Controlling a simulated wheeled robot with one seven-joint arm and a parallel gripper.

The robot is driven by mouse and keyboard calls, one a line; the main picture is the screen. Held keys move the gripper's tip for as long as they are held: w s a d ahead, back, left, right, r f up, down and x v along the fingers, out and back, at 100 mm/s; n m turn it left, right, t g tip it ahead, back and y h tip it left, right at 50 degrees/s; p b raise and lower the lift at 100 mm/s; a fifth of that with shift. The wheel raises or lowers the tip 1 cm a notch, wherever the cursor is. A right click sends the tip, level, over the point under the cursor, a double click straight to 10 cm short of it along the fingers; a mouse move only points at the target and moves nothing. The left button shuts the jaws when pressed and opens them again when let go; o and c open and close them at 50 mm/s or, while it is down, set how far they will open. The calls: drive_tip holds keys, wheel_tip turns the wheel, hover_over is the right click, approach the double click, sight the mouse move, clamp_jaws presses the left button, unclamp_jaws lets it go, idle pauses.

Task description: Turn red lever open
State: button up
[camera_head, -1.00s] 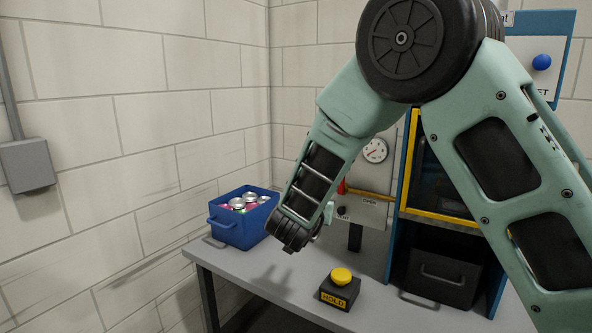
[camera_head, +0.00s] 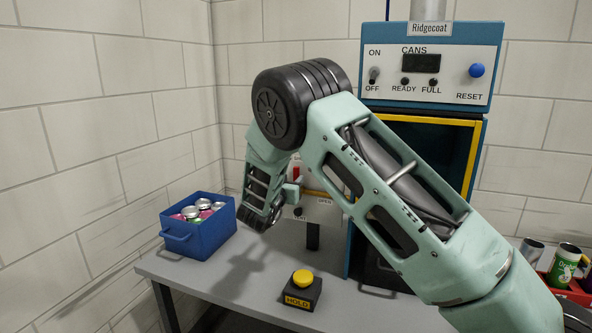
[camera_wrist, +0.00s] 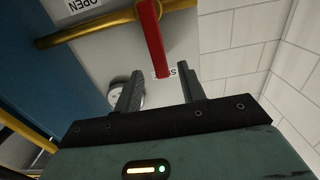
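The red lever (camera_wrist: 152,40) crosses a brass-yellow pipe (camera_wrist: 105,22) on a grey panel in the wrist view. Its free end appears between my gripper's fingertips, above a small partly hidden label. My gripper (camera_wrist: 160,70) is open, with one finger to each side of the lever's end in the picture; I cannot tell whether either touches it. An "OPEN" label (camera_wrist: 82,4) shows upside down beside the pipe.
A round gauge (camera_wrist: 122,84) is partly behind one finger. On the table (camera_head: 225,286) stand a blue bin (camera_head: 205,240) of cans and a yellow "HOLD" button (camera_head: 303,278). The blue Ridgecoat machine (camera_head: 430,80) stands behind my arm. A red tray (camera_head: 570,292) with cans is at right.

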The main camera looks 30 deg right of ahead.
sight(296, 175)
drive_tip(key=shift+p+x, duration=0.65)
drive_tip(key=shift+x, duration=2)
clamp_jaws()
